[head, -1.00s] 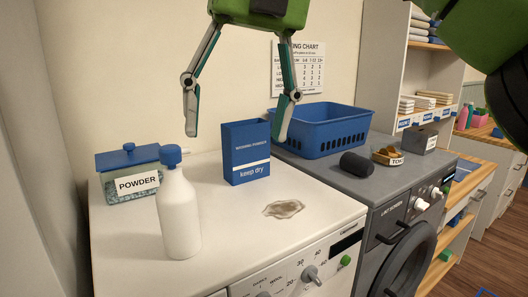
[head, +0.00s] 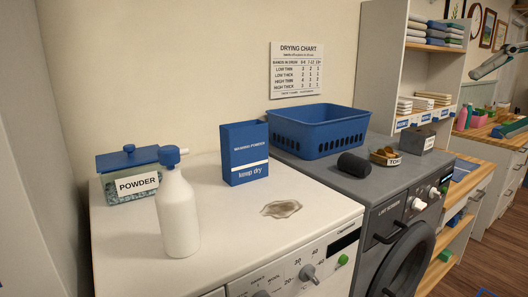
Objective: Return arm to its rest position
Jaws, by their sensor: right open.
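Only a small part of my right gripper (head: 497,62) shows, at the upper right edge of the head view, in front of the shelves and far wall. It is open, and nothing shows between its fingers; much of it is cut off by the edge. It is well apart from the things on the machines. My left gripper is not in view.
A grey dryer (head: 330,178) bears a blue basket (head: 320,131) and a dark cylinder (head: 354,164). Space above both is clear.

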